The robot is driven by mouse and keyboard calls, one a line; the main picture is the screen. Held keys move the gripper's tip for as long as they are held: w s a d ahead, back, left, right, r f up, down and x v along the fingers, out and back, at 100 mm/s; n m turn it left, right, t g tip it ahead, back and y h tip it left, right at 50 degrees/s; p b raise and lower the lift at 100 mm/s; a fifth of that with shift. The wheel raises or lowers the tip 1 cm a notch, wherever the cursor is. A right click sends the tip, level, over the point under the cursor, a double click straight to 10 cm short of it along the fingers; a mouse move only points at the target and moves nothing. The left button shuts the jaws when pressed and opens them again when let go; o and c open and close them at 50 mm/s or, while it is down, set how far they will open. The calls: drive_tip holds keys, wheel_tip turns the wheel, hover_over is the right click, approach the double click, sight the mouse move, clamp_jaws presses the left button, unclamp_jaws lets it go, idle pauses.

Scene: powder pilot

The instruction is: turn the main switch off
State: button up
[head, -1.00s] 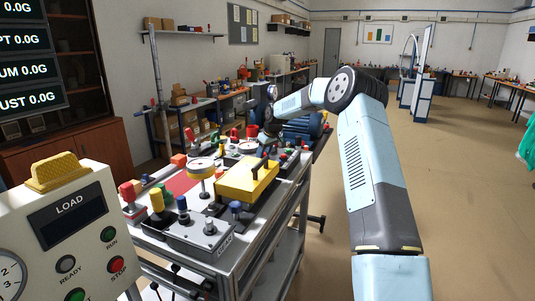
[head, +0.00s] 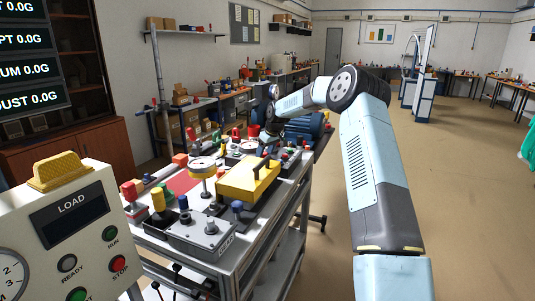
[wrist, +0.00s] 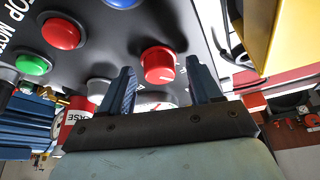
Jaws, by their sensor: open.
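A red rotary knob (wrist: 158,65) stands on a dark panel (wrist: 112,45) in the wrist view. It looks like the main switch, but no label on it can be read. My gripper (wrist: 159,70) is open, with one blue finger on each side of the knob as seen in the picture. I cannot tell whether either finger touches it. In the head view, my gripper (head: 267,134) is small and reaches down at the far end of the cart, and the knob cannot be made out there.
Red (wrist: 62,33) and green (wrist: 33,64) buttons sit on the panel to the left. A yellow box (wrist: 277,35) is at the right. In the head view, a yellow handled case (head: 247,180) and several controls crowd the cart. The floor right of it is clear.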

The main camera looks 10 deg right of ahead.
drive_tip(key=v, duration=1.3)
drive_tip(key=shift+s+r, duration=0.1)
drive_tip(key=shift+s, duration=0.05)
